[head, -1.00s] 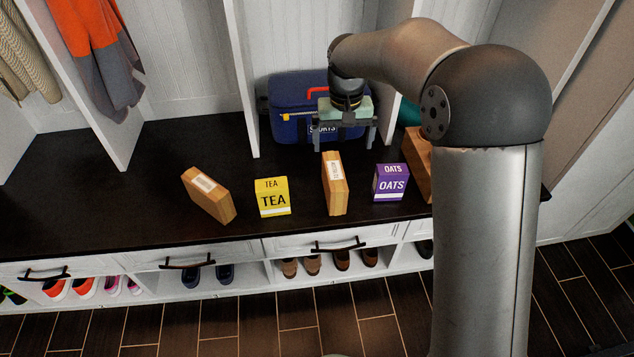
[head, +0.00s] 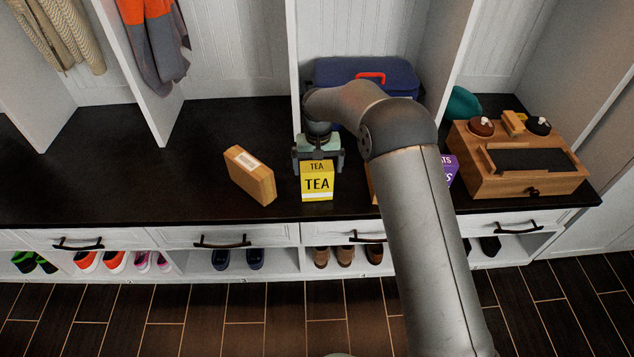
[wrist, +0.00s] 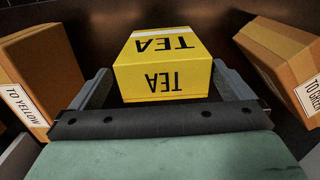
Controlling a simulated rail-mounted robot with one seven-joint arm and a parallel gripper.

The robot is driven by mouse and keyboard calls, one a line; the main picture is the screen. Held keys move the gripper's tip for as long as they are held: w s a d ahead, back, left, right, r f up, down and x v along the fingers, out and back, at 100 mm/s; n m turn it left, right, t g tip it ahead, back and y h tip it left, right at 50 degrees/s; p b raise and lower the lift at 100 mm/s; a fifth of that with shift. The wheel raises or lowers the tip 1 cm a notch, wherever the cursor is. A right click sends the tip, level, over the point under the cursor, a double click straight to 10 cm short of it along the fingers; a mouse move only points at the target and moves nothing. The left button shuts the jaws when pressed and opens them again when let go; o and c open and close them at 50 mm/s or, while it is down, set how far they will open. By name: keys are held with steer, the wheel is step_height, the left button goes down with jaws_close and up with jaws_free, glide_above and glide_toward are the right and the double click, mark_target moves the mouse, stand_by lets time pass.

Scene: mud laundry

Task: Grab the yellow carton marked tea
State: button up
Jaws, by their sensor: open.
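The yellow tea carton (head: 317,184) stands upright on the dark bench top, its TEA lettering facing the head camera. My gripper (head: 319,168) is open just behind and above the carton in the head view. In the wrist view the carton (wrist: 163,67) lies ahead, and the open fingers of my gripper (wrist: 168,88) reach toward its near end, one on each side. I cannot tell whether either finger touches it.
A purple oats carton (head: 451,170) is partly behind my arm. A wooden chest (head: 520,170) stands far right; a blue cooler (head: 400,75) is behind.

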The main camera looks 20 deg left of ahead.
mark_target(317, 178)
steer(key=shift+w+a+f+b, duration=0.1)
steer(key=shift+a+f+b, duration=0.1)
steer(key=shift+f, duration=1.25)
steer(key=shift+a+f+b, duration=0.1)
steer(key=shift+f+b, duration=0.05)
steer(key=shift+f, duration=1.3)
steer(key=c, duration=0.8)
